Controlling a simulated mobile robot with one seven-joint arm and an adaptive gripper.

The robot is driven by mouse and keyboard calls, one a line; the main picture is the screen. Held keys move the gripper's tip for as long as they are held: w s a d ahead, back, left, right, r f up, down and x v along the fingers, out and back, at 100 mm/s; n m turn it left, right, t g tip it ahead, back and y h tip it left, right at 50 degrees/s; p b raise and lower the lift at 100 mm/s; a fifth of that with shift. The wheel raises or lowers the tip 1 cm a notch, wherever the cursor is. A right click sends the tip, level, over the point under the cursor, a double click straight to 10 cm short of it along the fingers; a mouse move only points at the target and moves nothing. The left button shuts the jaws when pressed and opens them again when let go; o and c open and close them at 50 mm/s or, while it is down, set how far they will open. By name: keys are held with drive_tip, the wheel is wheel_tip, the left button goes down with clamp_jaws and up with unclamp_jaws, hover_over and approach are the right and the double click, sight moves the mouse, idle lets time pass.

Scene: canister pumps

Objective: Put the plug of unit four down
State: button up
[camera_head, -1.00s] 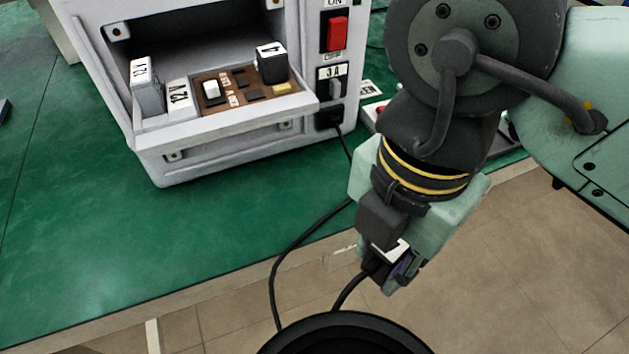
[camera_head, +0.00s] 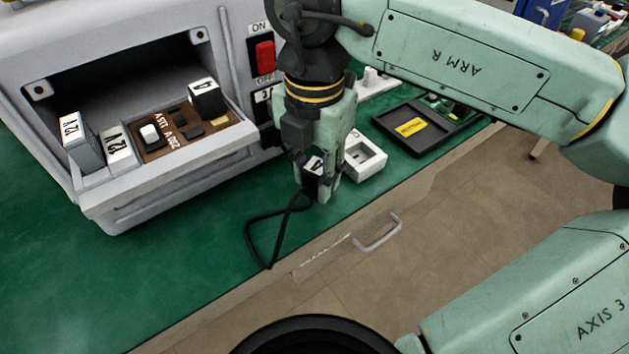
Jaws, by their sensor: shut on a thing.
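My gripper (camera_head: 322,192) is shut on the plug (camera_head: 313,168), a dark body with a white label marked 4. It is over the green bench near its front edge. The fingers hide part of the plug, and I cannot tell whether it touches the bench. Its black cord (camera_head: 258,238) hangs in a loop to the lower left. The unit (camera_head: 140,45) is a light grey housing with a pulled-out drawer, a red ON/OFF switch (camera_head: 264,56) and a label partly hidden by my arm.
A white socket block (camera_head: 368,168) stands just right of my gripper. Beyond it lies a black tray (camera_head: 385,125) with a yellow label. The drawer (camera_head: 150,190) holds white blocks, a brown board and a black block marked 4. Green bench (camera_head: 190,265) is clear in front.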

sight(314, 190)
wheel_tip(314, 190, down, 3)
drive_tip(key=shift+f+p, duration=0.2)
drive_tip(key=shift+p, duration=0.15)
drive_tip(key=shift+w, duration=0.1)
drive_tip(key=shift+f, duration=0.1)
drive_tip(key=shift+f+b, duration=0.25)
drive_tip(key=shift+b, duration=0.15)
drive_tip(key=o, duration=1.1)
drive_tip(key=shift+r, duration=0.15)
drive_tip(key=shift+o, duration=0.2)
wheel_tip(314, 190, up, 12)
drive_tip(key=shift+r, duration=0.15)
